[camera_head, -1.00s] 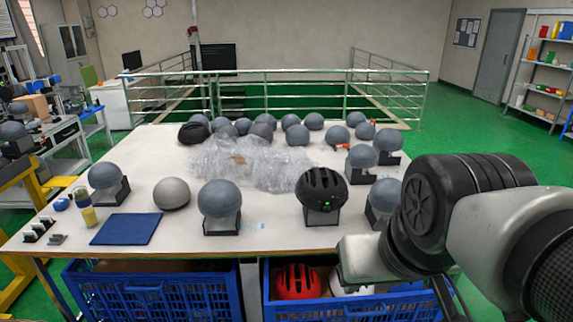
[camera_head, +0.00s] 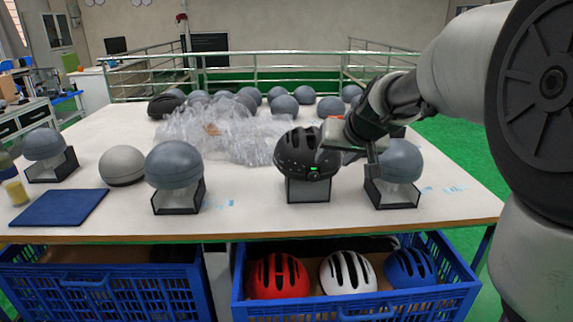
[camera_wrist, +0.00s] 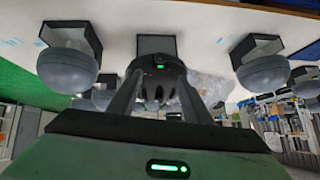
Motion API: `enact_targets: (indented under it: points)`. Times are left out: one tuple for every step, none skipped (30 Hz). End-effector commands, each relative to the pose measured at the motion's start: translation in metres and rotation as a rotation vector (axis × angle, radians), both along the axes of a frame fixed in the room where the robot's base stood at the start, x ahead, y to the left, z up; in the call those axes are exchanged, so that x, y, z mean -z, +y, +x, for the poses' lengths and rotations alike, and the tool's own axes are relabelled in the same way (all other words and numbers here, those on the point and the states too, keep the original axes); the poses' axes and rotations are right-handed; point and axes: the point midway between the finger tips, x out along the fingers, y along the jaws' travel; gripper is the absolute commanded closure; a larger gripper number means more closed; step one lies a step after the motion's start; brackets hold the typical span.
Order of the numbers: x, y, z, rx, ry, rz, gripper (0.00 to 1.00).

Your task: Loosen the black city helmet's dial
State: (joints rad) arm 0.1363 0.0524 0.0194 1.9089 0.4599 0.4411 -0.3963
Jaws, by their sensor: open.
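The black city helmet (camera_head: 295,150) sits on a dark-framed stand near the front edge of the table. Its dial (camera_head: 314,169), with a small green light, faces the front. My gripper (camera_head: 346,150) is at the helmet's right in the head view, overlapping its edge there. In the wrist view my gripper (camera_wrist: 157,80) is open, with one finger on each side of the helmet (camera_wrist: 152,64); the green-lit dial (camera_wrist: 160,66) shows between them. I cannot tell whether the fingers touch the helmet. Nothing is held.
Grey helmets on stands (camera_head: 173,166) and (camera_head: 398,160) flank it. Crumpled clear plastic (camera_head: 225,128) lies behind. A blue mat (camera_head: 60,207) lies at the front left. Blue crates (camera_head: 360,306) under the table hold red, white and blue helmets.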

Motion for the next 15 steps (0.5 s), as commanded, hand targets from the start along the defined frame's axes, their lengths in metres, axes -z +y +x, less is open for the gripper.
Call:
enact_targets:
  points:
    - [0.003, 0.000, 0.003, 0.000, 0.000, 0.000, 0.55]
    - [0.005, 0.001, 0.005, 0.000, 0.001, 0.000, 0.55]
    - [0.008, 0.001, 0.008, 0.000, 0.001, 0.000, 0.55]
    - [0.012, 0.002, 0.011, -0.001, 0.002, 0.001, 0.55]
    - [0.016, 0.002, 0.015, -0.001, 0.003, 0.001, 0.55]
    - [0.022, 0.003, 0.020, -0.001, 0.004, 0.001, 0.55]
    - [0.026, 0.004, 0.024, -0.001, 0.004, 0.000, 0.55]
    - [0.031, 0.005, 0.029, -0.001, 0.004, 0.001, 0.55]
    - [0.037, 0.006, 0.035, -0.001, 0.005, 0.001, 0.55]
    - [0.042, 0.007, 0.039, -0.001, 0.005, 0.001, 0.55]
    - [0.047, 0.007, 0.044, -0.001, 0.005, 0.001, 0.55]
    - [0.053, 0.009, 0.051, -0.002, 0.004, 0.000, 0.55]
    - [0.058, 0.009, 0.055, -0.001, 0.005, 0.001, 0.55]
    - [0.062, 0.010, 0.060, -0.001, 0.005, 0.001, 0.55]
    - [0.068, 0.011, 0.066, -0.001, 0.004, 0.001, 0.55]
